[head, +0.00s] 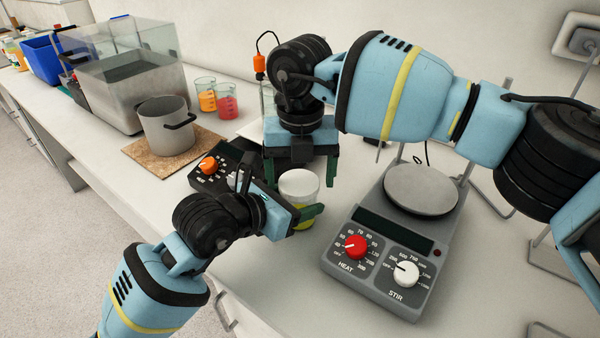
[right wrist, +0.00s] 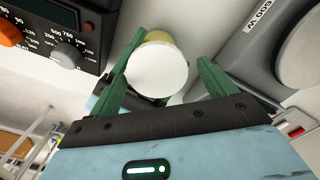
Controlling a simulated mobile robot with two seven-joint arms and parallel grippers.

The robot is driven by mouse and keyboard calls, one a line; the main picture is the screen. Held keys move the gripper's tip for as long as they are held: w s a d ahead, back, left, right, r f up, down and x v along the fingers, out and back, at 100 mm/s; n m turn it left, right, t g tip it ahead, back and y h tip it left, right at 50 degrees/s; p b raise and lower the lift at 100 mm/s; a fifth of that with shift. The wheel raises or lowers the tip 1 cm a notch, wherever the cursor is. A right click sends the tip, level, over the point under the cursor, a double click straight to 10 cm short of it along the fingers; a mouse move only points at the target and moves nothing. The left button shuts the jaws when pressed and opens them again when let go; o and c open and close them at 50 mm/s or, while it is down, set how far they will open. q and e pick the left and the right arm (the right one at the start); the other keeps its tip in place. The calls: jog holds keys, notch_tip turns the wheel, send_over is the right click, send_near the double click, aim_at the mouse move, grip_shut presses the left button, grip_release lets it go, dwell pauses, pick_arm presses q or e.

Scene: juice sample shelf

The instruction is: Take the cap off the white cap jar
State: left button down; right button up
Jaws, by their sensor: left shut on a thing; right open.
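The white cap jar (head: 304,219) stands on the bench, with yellowish contents low in it and a white cap (head: 299,183) on top. My left gripper (head: 306,217) is shut on the jar's body from the left side. My right gripper (head: 300,172) is open above and around the cap, pointing down. In the right wrist view the white cap (right wrist: 158,72) lies between the spread green fingers of the right gripper (right wrist: 168,80), nearer the left finger. The jar's yellow rim or body (right wrist: 158,37) shows behind the cap. I cannot tell whether either finger touches the cap.
A hotplate stirrer (head: 385,235) stands close right of the jar. A dark control box with an orange knob (head: 208,165) is close at left. A metal pot (head: 166,130) on a cork mat, two beakers (head: 227,101) and a clear tank (head: 125,75) stand further back left.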

jog(key=shift+a+r, duration=0.1)
jog(key=shift+a, duration=0.05)
jog(key=shift+r, duration=2.15)
jog(key=shift+r+m, duration=1.7)
jog(key=shift+r, duration=0.05)
jog(key=shift+f, duration=4.05)
jog(key=c, duration=1)
jog(key=shift+c, duration=0.2)
jog(key=shift+n, duration=1.8)
